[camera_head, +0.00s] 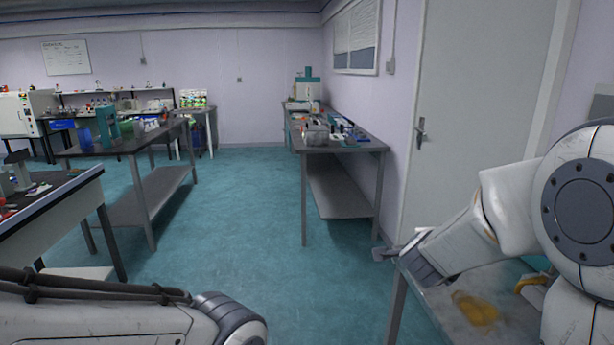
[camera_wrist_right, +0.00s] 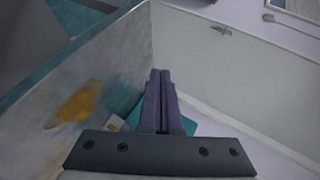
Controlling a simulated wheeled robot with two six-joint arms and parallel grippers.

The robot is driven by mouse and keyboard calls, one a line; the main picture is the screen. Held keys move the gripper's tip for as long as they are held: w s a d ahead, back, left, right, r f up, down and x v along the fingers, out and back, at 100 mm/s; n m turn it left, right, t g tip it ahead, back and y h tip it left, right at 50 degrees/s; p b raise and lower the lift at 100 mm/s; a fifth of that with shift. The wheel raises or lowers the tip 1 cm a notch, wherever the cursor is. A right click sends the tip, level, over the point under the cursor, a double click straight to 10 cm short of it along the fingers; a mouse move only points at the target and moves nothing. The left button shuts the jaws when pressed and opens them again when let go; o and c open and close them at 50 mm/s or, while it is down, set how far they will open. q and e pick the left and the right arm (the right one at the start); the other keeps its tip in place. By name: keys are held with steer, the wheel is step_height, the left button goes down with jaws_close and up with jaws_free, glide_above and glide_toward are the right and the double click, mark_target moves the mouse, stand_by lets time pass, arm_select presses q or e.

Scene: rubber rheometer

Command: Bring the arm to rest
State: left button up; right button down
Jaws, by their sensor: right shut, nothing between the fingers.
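My right arm (camera_head: 465,235) reaches in from the right in the head view, over a grey table at the lower right. Its gripper (camera_head: 383,254) is at the arm's far end, near the table's left edge and in front of the door. In the right wrist view the two dark fingers of the right gripper (camera_wrist_right: 160,75) are together with nothing between them. My left arm (camera_head: 110,318) lies across the lower left of the head view. Its gripper is out of the picture.
The grey table (camera_head: 440,308) bears a yellow-orange patch (camera_head: 475,308), also in the wrist view (camera_wrist_right: 78,103). A closed door (camera_head: 475,110) stands behind. A metal bench (camera_head: 340,145) and a dark-topped table (camera_head: 130,142) stand farther off. The teal floor (camera_head: 240,220) between them is clear.

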steer(key=s+a+f+n+g+y+p, duration=0.15)
steer(key=s+a+n+y, duration=0.45)
steer(key=a, duration=0.6)
steer(key=s+a+n+g+y+p, duration=0.1)
steer(key=s+a+n+g+y, duration=0.2)
steer(key=s+a+n, duration=0.5)
steer(key=s+a+f+n+g+h+p, duration=0.1)
steer(key=s+n+g, duration=0.2)
steer(key=s+n, duration=0.4)
steer(key=s+a+n+g+h, duration=0.1)
steer(key=s+n+g, duration=0.3)
steer(key=s+n, duration=0.3)
steer(key=s, duration=0.5)
steer(key=shift+s+a+f+p, duration=0.35)
steer(key=shift+s+a+f, duration=0.05)
